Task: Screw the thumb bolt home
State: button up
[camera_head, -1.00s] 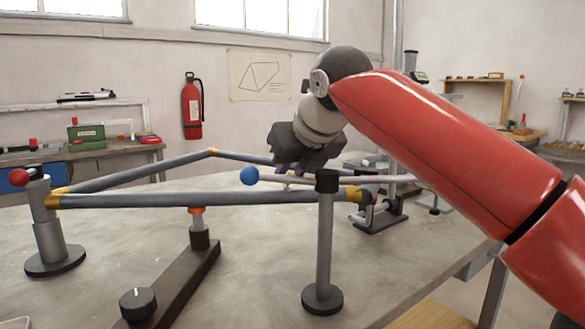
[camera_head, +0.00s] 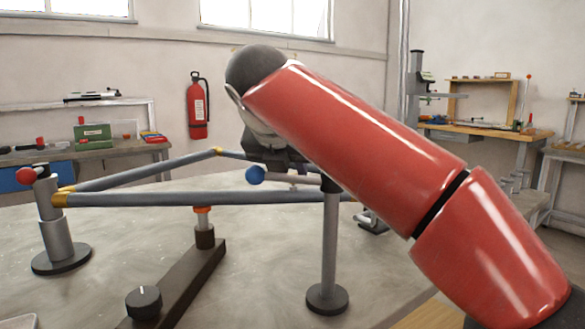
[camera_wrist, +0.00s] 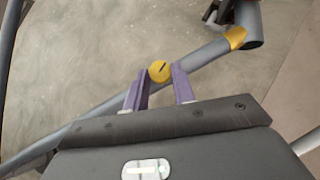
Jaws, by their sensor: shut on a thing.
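In the wrist view a round yellow head with a dark slot mark, which looks like the thumb bolt (camera_wrist: 159,72), sits at a grey frame tube (camera_wrist: 205,58). My gripper (camera_wrist: 161,80) has its two purple fingers on either side of this head, shut on it. The bolt's shank is hidden, so its depth cannot be told. In the head view my dark gripper body (camera_head: 262,150) is over the back of the tube frame (camera_head: 200,199); its fingers and the bolt are hidden there.
A post with a blue ball handle (camera_head: 255,175) stands in front of my gripper. A post with a red ball handle (camera_head: 26,175) holds the frame's left end. A dark rail with a black knob (camera_head: 144,302) lies in front.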

jog(key=shift+a+m+h, duration=0.15)
jog(key=shift+m+h, duration=0.45)
jog(key=shift+m, duration=0.2)
jog(key=o, duration=1)
